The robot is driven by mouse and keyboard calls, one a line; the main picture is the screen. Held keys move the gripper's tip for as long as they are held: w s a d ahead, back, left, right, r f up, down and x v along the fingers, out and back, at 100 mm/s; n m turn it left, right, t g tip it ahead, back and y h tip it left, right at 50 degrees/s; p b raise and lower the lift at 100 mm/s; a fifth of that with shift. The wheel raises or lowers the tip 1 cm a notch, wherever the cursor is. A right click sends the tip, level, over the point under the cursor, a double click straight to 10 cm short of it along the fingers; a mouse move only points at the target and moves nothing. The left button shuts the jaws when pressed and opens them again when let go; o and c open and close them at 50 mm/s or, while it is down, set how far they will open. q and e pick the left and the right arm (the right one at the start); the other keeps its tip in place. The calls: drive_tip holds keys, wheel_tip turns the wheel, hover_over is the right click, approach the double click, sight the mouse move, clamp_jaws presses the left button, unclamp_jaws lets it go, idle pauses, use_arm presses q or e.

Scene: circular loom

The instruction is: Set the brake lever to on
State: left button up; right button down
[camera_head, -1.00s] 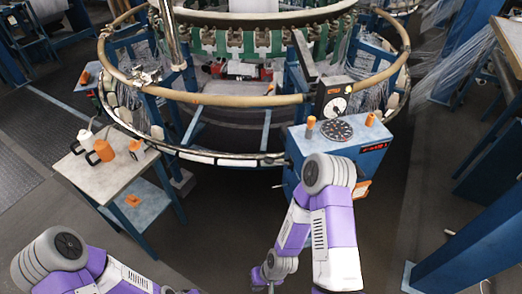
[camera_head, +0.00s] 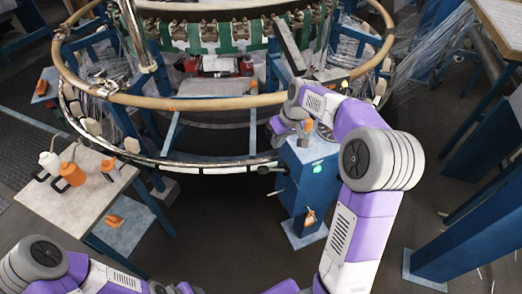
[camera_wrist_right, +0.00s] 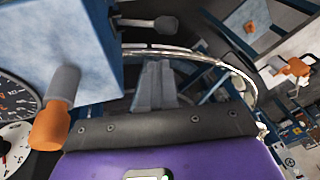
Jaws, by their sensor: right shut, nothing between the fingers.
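The blue control box (camera_head: 308,172) stands in front of the round loom. In the right wrist view the box (camera_wrist_right: 75,40) fills the upper left. A grey lever with an orange end (camera_wrist_right: 55,112) stands at its dial face, and a dark-knobbed lever (camera_wrist_right: 160,24) sticks out from its side. I cannot tell which is the brake lever or read its setting. My right gripper (camera_head: 281,134) is at the box's upper left edge, shut and empty; its fingers also show in the wrist view (camera_wrist_right: 155,70), apart from both levers. My left gripper is out of view.
The loom's ring rail (camera_head: 180,101) curves close behind the right gripper. A side table (camera_head: 75,195) with bottles stands at left. A blue post (camera_head: 465,215) rises at right. The floor between table and box is clear.

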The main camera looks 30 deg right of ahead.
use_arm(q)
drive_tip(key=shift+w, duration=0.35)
use_arm(e)
drive_tip(key=r, duration=0.1)
drive_tip(key=d+r, duration=0.1)
drive_tip(key=r, duration=0.1)
drive_tip(key=shift+s+d+r, duration=0.1)
drive_tip(key=shift+d+r, duration=0.1)
drive_tip(key=shift+r, duration=0.1)
drive_tip(key=b, duration=0.5)
hover_over(270, 170)
drive_tip(key=f, duration=0.8)
drive_tip(key=w+f, duration=0.1)
drive_tip(key=f, duration=0.3)
drive_tip(key=shift+d, duration=0.1)
drive_tip(key=shift+s+a+f, duration=0.2)
drive_tip(key=shift+a+f, duration=0.2)
drive_tip(key=shift+f, duration=0.15)
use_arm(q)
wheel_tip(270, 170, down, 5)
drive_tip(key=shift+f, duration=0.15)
use_arm(e)
drive_tip(key=shift+a, duration=0.1)
